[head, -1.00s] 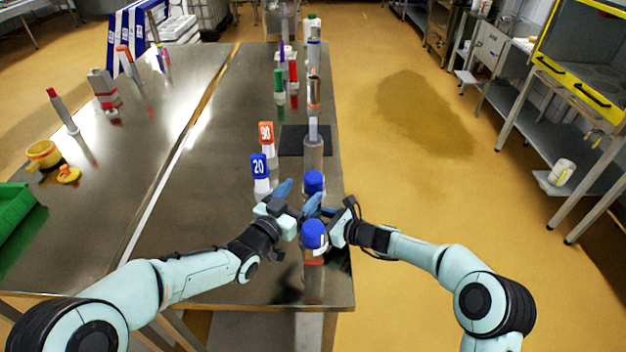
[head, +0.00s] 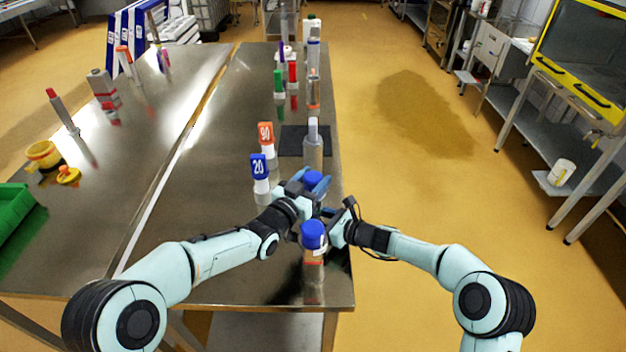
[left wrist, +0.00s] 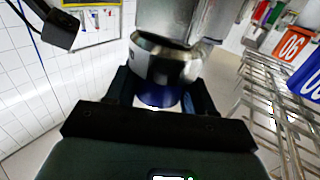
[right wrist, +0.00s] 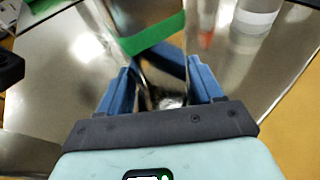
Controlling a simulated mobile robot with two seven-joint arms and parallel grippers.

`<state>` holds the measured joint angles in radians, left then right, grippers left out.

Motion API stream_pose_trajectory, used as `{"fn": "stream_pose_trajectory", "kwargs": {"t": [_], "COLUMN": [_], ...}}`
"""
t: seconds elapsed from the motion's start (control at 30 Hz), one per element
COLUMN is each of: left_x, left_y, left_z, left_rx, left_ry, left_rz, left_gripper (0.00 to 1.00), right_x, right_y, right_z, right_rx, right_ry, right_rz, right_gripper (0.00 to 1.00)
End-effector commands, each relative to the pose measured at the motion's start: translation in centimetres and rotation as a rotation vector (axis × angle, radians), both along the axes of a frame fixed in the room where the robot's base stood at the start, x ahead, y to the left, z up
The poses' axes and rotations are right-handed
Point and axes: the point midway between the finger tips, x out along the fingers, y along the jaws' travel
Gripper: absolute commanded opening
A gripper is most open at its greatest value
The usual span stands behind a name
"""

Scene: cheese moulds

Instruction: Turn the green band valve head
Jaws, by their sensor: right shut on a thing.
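The green band (right wrist: 152,35) wraps a steel valve body in the right wrist view; it is hidden in the head view. My right gripper (right wrist: 160,88) is shut on this body just by the band. The valve's blue head (head: 313,178) shows in the head view, partly covered by my left gripper (head: 308,187). In the left wrist view, the blue part of the head (left wrist: 158,99) and a white and black ring (left wrist: 160,66) sit between the left fingers. The left fingers stand open around the head; contact cannot be made out.
A second blue-headed valve (head: 313,236) with a red band stands nearer, close to my right gripper. A blue 20 tag (head: 259,168) and an orange 90 tag (head: 266,135) stand to the left. A steel valve (head: 313,150) stands behind. The table's left-middle is clear.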

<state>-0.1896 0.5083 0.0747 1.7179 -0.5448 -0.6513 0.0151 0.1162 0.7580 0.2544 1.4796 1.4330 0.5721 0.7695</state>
Motion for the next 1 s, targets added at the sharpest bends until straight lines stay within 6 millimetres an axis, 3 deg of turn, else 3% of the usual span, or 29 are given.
{"fn": "stream_pose_trajectory", "kwargs": {"t": [0.77,0.8,0.83,0.87,1.0], "left_x": [-0.01,0.0,-0.01,0.0,0.0], "left_y": [0.01,0.01,0.01,0.01,0.01], "left_z": [0.12,0.12,0.12,0.11,0.08], "left_rx": [0.001,0.001,0.001,0.001,0.001], "left_ry": [-0.004,-0.004,-0.004,-0.003,-0.003], "left_rz": [0.129,0.129,0.129,0.129,0.129], "left_gripper": [0.22,0.59,0.69,0.74,0.74], "right_x": [0.0,0.01,0.01,0.01,0.01], "right_y": [0.0,0.0,0.0,0.0,0.0], "right_z": [0.02,0.03,0.03,0.02,0.02], "right_rx": [-0.001,-0.001,-0.001,-0.001,-0.001], "right_ry": [-0.001,-0.001,-0.001,-0.001,-0.001], "right_rz": [0.0,0.0,0.0,0.0,0.0], "right_gripper": [0.48,0.48,0.48,0.48,0.48]}}
